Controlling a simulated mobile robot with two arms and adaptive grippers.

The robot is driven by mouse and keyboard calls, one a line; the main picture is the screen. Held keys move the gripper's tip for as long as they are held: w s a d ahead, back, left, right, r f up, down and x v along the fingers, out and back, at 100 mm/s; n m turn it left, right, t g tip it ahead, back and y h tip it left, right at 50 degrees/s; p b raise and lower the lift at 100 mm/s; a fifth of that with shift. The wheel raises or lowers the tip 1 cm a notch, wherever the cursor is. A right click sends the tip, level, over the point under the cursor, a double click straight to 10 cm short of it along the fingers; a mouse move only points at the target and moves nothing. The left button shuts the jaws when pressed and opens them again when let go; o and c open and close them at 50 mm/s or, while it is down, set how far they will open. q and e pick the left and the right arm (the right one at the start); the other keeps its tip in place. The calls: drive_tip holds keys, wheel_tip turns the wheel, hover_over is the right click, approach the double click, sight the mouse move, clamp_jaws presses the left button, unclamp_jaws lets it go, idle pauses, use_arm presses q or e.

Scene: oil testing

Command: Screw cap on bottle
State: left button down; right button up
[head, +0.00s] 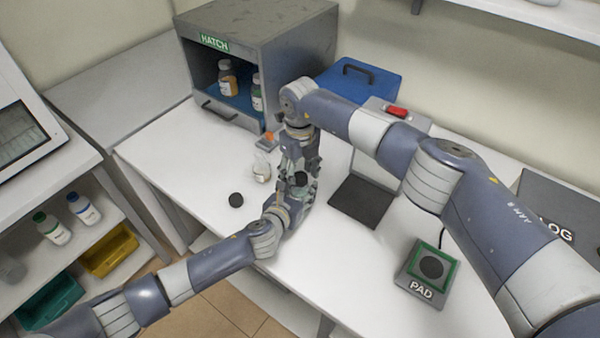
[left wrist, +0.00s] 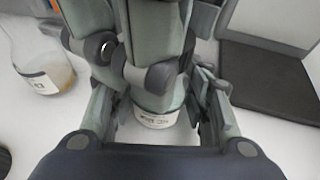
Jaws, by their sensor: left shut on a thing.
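A bottle with a white label (left wrist: 155,119) stands between the fingers of my left gripper (head: 294,196), which is shut on it low down; the fingers also show in the left wrist view (left wrist: 158,108). My right gripper (head: 298,162) comes down from above over the bottle's top. Its grey-green fingers fill the upper middle of the left wrist view (left wrist: 135,45) and hide the bottle's neck, so I cannot tell whether it grips a cap. A black cap (head: 236,200) lies loose on the white table, left of the grippers.
A small glass flask (head: 261,172) with amber liquid stands close left of the grippers. A grey hatch cabinet (head: 262,45) holding bottles stands behind. A dark plate (head: 361,200) lies right, with a pad (head: 428,270) nearer. The table's front left is clear.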

wheel_tip(320, 180, up, 12)
idle(0.6)
use_arm(q)
drive_tip(key=c, duration=0.8)
unclamp_jaws()
drive_tip(key=shift+o, duration=0.2)
drive_tip(key=v, duration=1.2)
drive_tip(key=shift+f, duration=0.1)
